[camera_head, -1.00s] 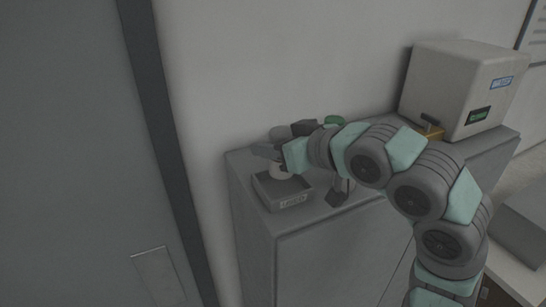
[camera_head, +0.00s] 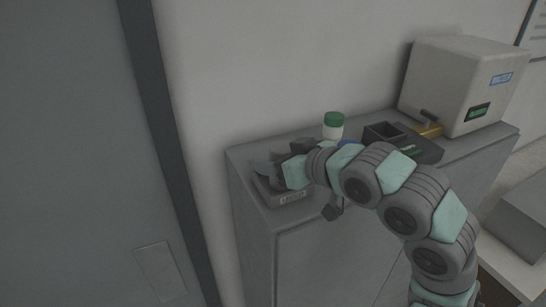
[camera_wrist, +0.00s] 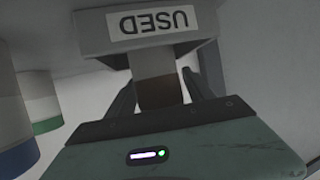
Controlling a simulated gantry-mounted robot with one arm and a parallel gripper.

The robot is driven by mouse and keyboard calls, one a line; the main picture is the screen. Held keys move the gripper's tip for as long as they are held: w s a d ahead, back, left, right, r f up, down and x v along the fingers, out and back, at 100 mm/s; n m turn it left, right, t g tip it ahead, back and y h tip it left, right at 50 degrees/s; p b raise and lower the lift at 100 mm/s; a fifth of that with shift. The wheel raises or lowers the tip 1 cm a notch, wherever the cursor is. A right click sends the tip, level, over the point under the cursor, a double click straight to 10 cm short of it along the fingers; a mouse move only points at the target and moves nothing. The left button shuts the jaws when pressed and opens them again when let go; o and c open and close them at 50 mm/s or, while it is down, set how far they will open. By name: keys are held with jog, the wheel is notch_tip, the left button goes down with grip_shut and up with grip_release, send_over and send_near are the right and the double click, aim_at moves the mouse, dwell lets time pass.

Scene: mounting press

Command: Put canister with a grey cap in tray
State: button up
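The canister with a grey cap (camera_wrist: 162,92) shows upside down in the wrist view, between the two fingers of my gripper (camera_wrist: 162,82). The fingers lie against its sides, so my gripper looks shut on it. Its pale body (camera_wrist: 156,62) runs behind the wall of the grey tray (camera_wrist: 90,30), labelled "USED", so its base is hidden. In the head view my gripper (camera_head: 264,177) is low over the tray (camera_head: 292,197), at the left end of the cabinet top, and covers most of the canister and the tray's inside.
A white canister with a green cap (camera_head: 333,127) stands behind my arm. A blue-capped one (camera_head: 348,143) is mostly hidden by my arm; its blue cap also shows in the wrist view (camera_wrist: 18,158). A dark box (camera_head: 385,133) and a beige press (camera_head: 460,85) stand to the right.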

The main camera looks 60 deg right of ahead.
jog(key=shift+o, duration=0.3)
jog(key=shift+r, duration=0.15)
jog(key=b+v, duration=0.3)
jog(key=v, duration=0.9)
